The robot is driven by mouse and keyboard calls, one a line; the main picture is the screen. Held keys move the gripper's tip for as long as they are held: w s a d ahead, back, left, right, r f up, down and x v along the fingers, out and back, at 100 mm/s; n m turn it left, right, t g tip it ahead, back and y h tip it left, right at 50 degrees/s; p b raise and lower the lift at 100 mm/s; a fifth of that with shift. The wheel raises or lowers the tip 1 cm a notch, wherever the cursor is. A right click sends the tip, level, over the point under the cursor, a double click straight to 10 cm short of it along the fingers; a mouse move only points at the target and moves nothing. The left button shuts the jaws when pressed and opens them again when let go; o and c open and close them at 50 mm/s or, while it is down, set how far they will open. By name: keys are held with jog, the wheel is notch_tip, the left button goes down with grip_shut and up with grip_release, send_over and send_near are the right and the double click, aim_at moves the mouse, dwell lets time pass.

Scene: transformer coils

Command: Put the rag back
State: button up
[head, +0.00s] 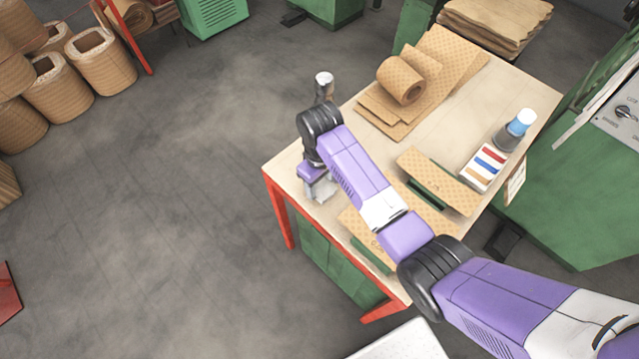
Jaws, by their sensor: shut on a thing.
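My gripper (315,182) is at the left corner of the wooden table (445,120), below the black wrist of my purple arm. It points down and is shut on a pale grey-white rag (322,194), which hangs at its tips. The rag is small in view and partly covered by the gripper. I cannot tell whether it touches the table top.
My arm hides part of the near side. Green machines stand right.

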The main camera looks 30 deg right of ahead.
aim_at(320, 186)
jog(key=shift+f, duration=0.15)
jog(key=o, duration=1.3)
jog(key=shift+r+p, duration=0.45)
jog(key=shift+r, duration=5.75)
